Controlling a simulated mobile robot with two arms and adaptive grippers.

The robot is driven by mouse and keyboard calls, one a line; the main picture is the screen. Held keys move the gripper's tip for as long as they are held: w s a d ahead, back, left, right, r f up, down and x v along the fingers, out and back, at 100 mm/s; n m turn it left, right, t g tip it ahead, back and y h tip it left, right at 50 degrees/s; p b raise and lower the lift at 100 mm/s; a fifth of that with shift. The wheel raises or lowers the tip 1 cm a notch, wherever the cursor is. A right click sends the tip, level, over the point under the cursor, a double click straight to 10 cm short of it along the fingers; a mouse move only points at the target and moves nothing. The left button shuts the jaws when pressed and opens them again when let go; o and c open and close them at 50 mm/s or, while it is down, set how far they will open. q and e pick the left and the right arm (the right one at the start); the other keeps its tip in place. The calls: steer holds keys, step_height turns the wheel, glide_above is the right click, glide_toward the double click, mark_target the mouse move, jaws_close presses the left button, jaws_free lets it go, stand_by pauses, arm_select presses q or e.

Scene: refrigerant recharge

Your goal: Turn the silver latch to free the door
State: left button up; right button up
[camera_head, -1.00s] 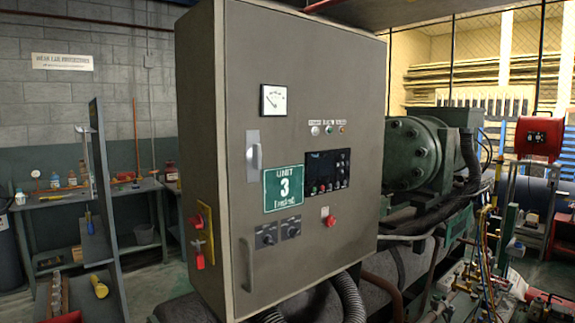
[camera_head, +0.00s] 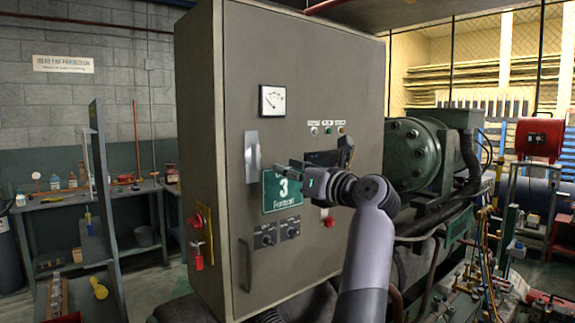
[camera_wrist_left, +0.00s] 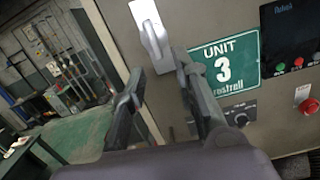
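The silver latch (camera_head: 251,158) is an upright metal plate with a lever, on the left part of the grey cabinet door (camera_head: 340,75). In the left wrist view the latch (camera_wrist_left: 151,32) is at the top centre, with its lever along the plate. My left gripper (camera_head: 282,172) is in front of the door, just right of the latch. Its two fingers are spread apart in the wrist view (camera_wrist_left: 158,88), below the latch, with nothing between them. I cannot tell whether a finger touches the plate. The door looks closed. My right gripper is out of view.
The green Unit 3 sign (camera_head: 282,192) is beside the latch, partly behind the gripper. Black knobs (camera_head: 265,236) and a red switch (camera_head: 329,219) are lower on the door. A red lock (camera_head: 197,258) hangs on the cabinet's left side.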

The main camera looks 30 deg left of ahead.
mark_target(259, 158)
arm_select(q)
steer(key=shift+n+h, duration=0.4)
steer(key=shift+n, duration=0.2)
steer(key=p+x, duration=0.1)
steer(key=x, duration=0.2)
steer(key=r+x, duration=0.1)
steer(key=x, duration=0.2)
steer(key=s+r+p+x, duration=0.1)
steer(key=x, duration=0.2)
steer(key=shift+a+p, duration=0.25)
steer(key=shift+p, duration=0.1)
steer(key=shift+f, duration=0.2)
steer(key=shift+c, duration=1)
jaws_close()
steer(key=shift+d, duration=0.1)
